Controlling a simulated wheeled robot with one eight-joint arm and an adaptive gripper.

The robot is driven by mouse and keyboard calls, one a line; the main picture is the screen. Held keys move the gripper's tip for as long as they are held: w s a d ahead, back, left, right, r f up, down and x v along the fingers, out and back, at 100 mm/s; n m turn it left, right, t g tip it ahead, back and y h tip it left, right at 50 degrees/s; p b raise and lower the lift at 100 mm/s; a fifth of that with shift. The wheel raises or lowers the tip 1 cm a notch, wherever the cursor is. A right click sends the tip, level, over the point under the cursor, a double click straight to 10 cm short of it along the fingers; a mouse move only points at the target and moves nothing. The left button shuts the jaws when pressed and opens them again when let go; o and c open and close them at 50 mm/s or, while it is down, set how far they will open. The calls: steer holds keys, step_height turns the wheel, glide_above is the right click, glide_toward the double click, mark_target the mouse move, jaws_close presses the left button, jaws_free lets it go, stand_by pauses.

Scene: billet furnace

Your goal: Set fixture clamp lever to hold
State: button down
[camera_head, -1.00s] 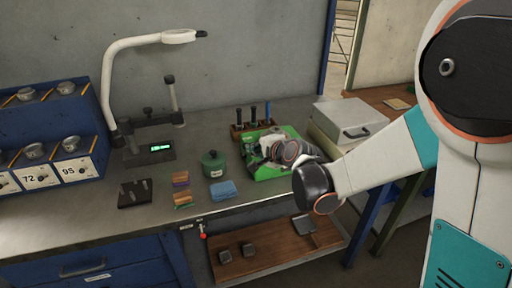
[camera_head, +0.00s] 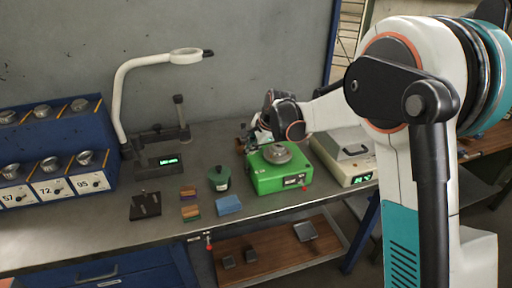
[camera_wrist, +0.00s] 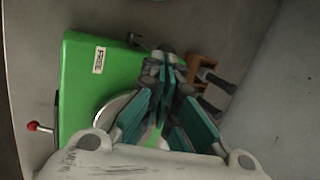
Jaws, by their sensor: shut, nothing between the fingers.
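The green fixture (camera_head: 272,178) stands on the bench with a round metal disc (camera_head: 277,153) on top. The wrist view shows its green top (camera_wrist: 85,85) and a label reading "FREE" (camera_wrist: 99,60). A small black lever (camera_wrist: 138,42) sticks out at its edge near that label. A second, red-knobbed lever (camera_wrist: 33,127) sticks out at its opposite front side. I cannot tell for certain which is the clamp lever. My gripper (camera_wrist: 166,58) is shut and empty, its tips close beside the black lever; contact is unclear. In the head view my gripper (camera_head: 252,132) is behind the fixture, partly hidden.
A wooden tool block (camera_wrist: 203,68) stands close beside my gripper. A grey box with a display (camera_head: 345,160) is right of the fixture. A green pot (camera_head: 219,179) and a blue block (camera_head: 229,205) are left of it. The wall (camera_head: 240,60) is close behind.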

steer(key=w+g, duration=0.1)
steer(key=w, duration=0.1)
steer(key=w+a+g+h+p, duration=0.1)
steer(key=g, duration=0.1)
steer(key=shift+w+a+f, duration=0.1)
steer(key=shift+w, duration=0.3)
steer(key=shift+w+a+f+p, duration=0.2)
steer(key=shift+w+p, duration=0.25)
steer(key=shift+w, duration=0.15)
steer(key=shift+d+r, duration=0.1)
steer(key=shift+d, duration=0.05)
steer(key=s+p+v, duration=0.1)
steer(key=p+v, duration=0.2)
steer(key=v, duration=1)
steer(key=shift+d, duration=0.2)
